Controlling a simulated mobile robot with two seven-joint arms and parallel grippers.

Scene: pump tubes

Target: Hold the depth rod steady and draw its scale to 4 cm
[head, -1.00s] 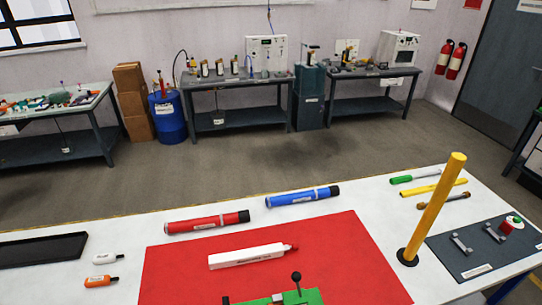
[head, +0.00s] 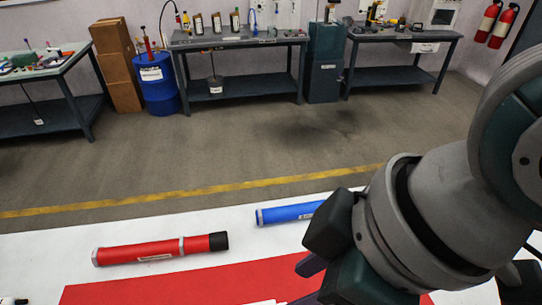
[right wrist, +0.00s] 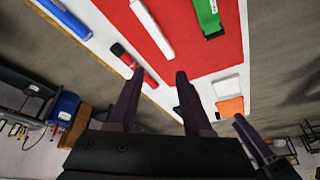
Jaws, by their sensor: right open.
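A long white rod (right wrist: 152,28), which I take for the depth rod, lies on the red mat (right wrist: 183,40) in the right wrist view. Its upper end is cut off there, and only a sliver shows at the bottom edge of the head view. No scale can be read. My right gripper (right wrist: 159,73) is open and empty, with its fingers apart above the table. In the head view its fingers (head: 302,283) show at the bottom, over the mat. A dark finger-like piece (right wrist: 254,142) at lower right in the wrist view may belong to my left gripper.
A red tube (head: 160,249) lies behind the mat, and a blue tube (head: 285,213) is partly hidden by my right arm. A green piece (right wrist: 208,18) sits on the mat. A white item (right wrist: 228,87) and an orange one (right wrist: 230,107) lie beside it.

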